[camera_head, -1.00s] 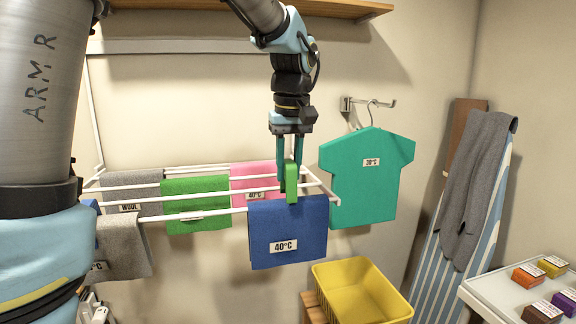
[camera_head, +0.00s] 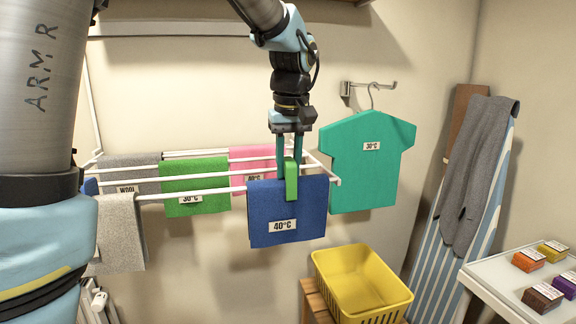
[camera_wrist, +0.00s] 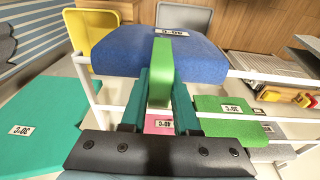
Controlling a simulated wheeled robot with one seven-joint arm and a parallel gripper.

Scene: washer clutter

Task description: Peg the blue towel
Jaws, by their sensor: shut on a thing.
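The blue towel (camera_head: 270,221) with a 40°C label hangs over the front rail of the white drying rack (camera_head: 220,190). It also shows in the wrist view (camera_wrist: 120,52). My gripper (camera_head: 290,165) points down over the towel's top edge, right of its middle. It is shut on a green peg (camera_head: 291,183). The peg's lower part lies over the front of the towel near the rail, and in the wrist view the peg (camera_wrist: 161,72) reaches onto the towel. I cannot tell whether the peg grips the towel and rail.
Green (camera_head: 192,185), pink (camera_head: 252,158) and grey (camera_head: 119,230) cloths hang on the rack. A teal shirt (camera_head: 365,170) hangs close on the right. A yellow basket (camera_head: 362,287) stands below right. A draped ironing board (camera_head: 475,200) and white table with small boxes (camera_head: 500,285) stand at right.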

